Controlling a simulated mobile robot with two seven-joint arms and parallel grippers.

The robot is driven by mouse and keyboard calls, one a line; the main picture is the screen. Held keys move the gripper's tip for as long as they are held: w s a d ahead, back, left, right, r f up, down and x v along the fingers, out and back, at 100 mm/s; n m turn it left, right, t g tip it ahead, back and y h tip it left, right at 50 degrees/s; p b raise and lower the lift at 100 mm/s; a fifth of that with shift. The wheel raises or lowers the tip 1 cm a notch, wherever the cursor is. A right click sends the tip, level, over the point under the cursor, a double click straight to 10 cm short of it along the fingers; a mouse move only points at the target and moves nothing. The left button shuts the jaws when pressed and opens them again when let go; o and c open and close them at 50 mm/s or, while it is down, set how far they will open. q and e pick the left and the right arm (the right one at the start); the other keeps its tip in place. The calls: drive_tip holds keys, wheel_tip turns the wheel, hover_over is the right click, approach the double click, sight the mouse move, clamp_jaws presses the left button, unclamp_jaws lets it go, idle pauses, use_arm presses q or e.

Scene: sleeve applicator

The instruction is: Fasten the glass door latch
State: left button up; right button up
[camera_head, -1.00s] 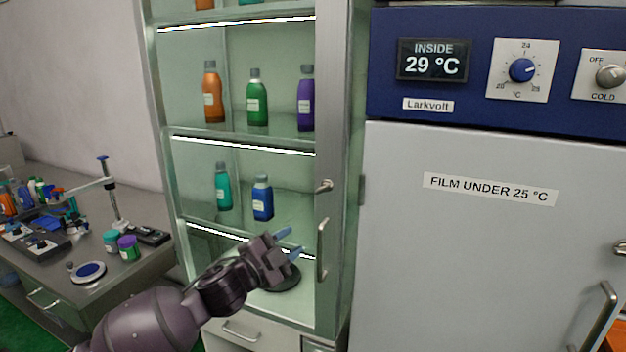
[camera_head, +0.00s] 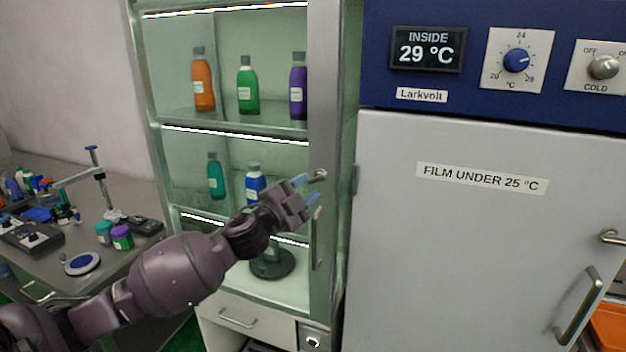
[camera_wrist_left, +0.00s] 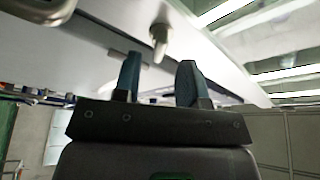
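The glass door (camera_head: 235,140) of the cabinet appears to stand flush in its frame. Its latch (camera_head: 318,176) is a small metal knob on the door's right-hand stile, above the door's bar handle (camera_head: 317,240). In the left wrist view the latch (camera_wrist_left: 160,42) stands out from the stile, just beyond the gap between the fingertips. My left gripper (camera_head: 307,189) is open and empty, its blue fingers close to the latch at its lower left. I see no clear contact. The left gripper also shows in the wrist view (camera_wrist_left: 158,78). My right gripper is out of view.
Bottles stand on the cabinet shelves, among them an orange one (camera_head: 203,85). A grey and blue film cabinet (camera_head: 450,240) with its own handles stands to the right. A cluttered bench (camera_head: 95,235) is at the left.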

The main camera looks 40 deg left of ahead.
sight(318, 178)
use_arm(q)
drive_tip(key=shift+x, duration=1.45)
drive_tip(key=shift+c, duration=0.4)
clamp_jaws()
